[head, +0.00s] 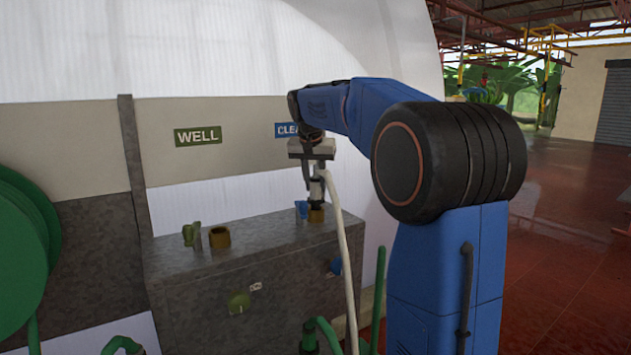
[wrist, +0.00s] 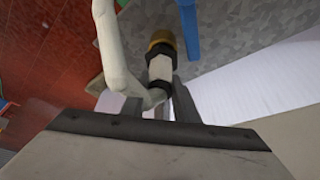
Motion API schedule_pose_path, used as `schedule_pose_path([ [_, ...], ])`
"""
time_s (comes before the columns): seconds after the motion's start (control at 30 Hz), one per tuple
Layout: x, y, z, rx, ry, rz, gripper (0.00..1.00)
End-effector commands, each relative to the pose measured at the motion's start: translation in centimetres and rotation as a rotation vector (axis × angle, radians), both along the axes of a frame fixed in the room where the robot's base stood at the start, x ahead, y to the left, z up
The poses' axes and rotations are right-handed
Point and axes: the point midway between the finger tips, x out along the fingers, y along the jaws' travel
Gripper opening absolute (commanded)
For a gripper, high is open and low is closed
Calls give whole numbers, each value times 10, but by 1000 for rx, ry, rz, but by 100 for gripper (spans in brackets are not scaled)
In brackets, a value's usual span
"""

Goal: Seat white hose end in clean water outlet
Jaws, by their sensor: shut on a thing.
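My gripper (head: 308,180) points down above the grey metal box and is shut on the white hose end (head: 317,188). The hose end stands about upright, right over the brass clean water outlet (head: 316,214) beside a blue valve handle (head: 301,209). In the wrist view the hose end (wrist: 160,68), with dark rings, sits between my gripper's fingers (wrist: 158,103), and its tip meets the brass outlet (wrist: 161,39). I cannot tell how deep it sits. The white hose (head: 346,260) loops from the top and hangs down the box front.
The grey box (head: 265,240) also bears a second brass outlet (head: 219,237) with a green handle (head: 191,235), below the WELL sign (head: 198,136). The CLEAN sign (head: 287,130) is partly hidden by my arm. A green hose reel (head: 22,250) stands at left. Open red floor (head: 570,220) lies right.

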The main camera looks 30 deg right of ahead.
Motion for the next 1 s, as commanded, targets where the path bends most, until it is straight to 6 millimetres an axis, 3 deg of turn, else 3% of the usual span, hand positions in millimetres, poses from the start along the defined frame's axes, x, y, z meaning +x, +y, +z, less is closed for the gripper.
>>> schedule_pose_path([
  [0.53, 0, 0, -15, 0, 0, 0, 5],
  [1.0, 0, 0, -16, 0, 0, 0, 5],
])
